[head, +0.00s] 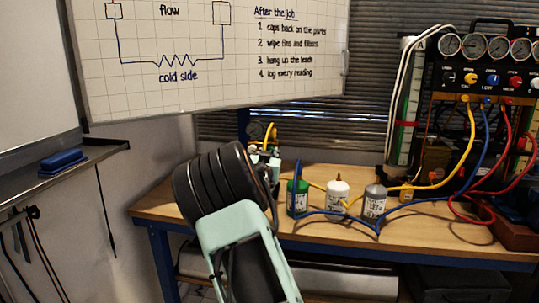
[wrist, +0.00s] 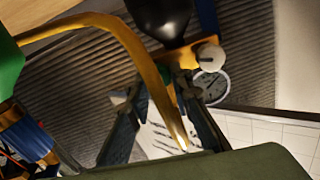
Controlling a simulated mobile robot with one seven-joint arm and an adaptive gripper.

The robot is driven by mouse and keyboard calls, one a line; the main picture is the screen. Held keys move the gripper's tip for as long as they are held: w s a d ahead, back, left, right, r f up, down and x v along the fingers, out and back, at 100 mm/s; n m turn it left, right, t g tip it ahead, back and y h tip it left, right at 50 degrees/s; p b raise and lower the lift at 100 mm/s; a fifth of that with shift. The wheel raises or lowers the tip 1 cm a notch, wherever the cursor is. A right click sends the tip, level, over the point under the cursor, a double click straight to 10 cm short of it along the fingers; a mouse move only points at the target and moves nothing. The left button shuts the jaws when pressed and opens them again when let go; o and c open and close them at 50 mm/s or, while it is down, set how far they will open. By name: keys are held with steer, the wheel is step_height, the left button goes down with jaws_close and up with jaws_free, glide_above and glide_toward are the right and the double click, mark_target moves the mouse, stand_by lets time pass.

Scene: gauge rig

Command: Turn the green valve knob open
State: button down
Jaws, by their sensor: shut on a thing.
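My gripper (wrist: 180,82) is shut, its fingertips meeting at a yellow-orange fitting (wrist: 183,54) in the wrist view. The exact part between the tips is hard to make out. A dark rounded part (wrist: 160,14) and a pale round knob (wrist: 208,56) are beside that fitting. A yellow hose (wrist: 130,38) curves across in front of the fingers. A green part (wrist: 8,65) shows at the left edge of the wrist view; I cannot tell whether it is the valve knob. In the head view my arm hides most of the gripper, at the bench's back left.
A green bottle (head: 297,202), a white bottle (head: 337,204) and a grey can (head: 374,204) stand right of my arm on the wooden bench (head: 440,235). Yellow, blue and red hoses run to the gauge panel (head: 487,75). A whiteboard (head: 290,90) hangs behind.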

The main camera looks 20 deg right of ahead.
steer(key=shift+a+f+n, duration=0.1)
steer(key=shift+n, duration=4.9)
steer(key=c, duration=1.7)
jaws_free()
steer(key=shift+c, duration=0.2)
steer(key=v, duration=1.2)
steer(key=shift+a, duration=0.1)
